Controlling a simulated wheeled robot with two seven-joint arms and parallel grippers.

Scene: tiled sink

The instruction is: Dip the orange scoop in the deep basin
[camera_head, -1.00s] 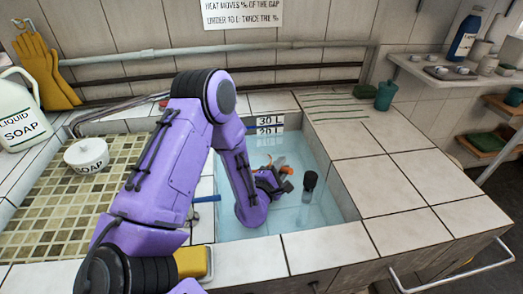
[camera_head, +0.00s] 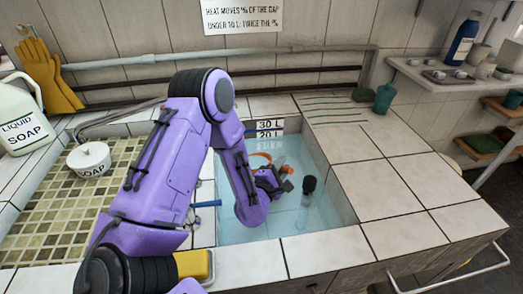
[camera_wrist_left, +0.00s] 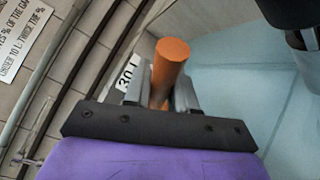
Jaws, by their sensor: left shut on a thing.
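The orange scoop is in my left gripper (camera_head: 274,180). Its orange handle (camera_wrist_left: 170,62) stands up between the two fingers in the left wrist view, and the gripper is shut on it. In the head view an orange curved part (camera_head: 262,156) shows just behind the gripper, and a small orange end (camera_head: 287,169) shows beside it. The scoop's bowl is mostly hidden. Gripper and scoop are inside the deep basin (camera_head: 334,195), which holds pale blue water. I cannot tell how far the scoop is under the surface. My right gripper is not in view.
A black-topped clear upright object (camera_head: 309,184) stands in the basin, right of the gripper. A 30 L / 20 L label (camera_head: 270,128) marks the back wall. A blue piece (camera_head: 207,203) lies at the left rim, a yellow sponge (camera_head: 195,265) at the front. The right tiles are mostly clear.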

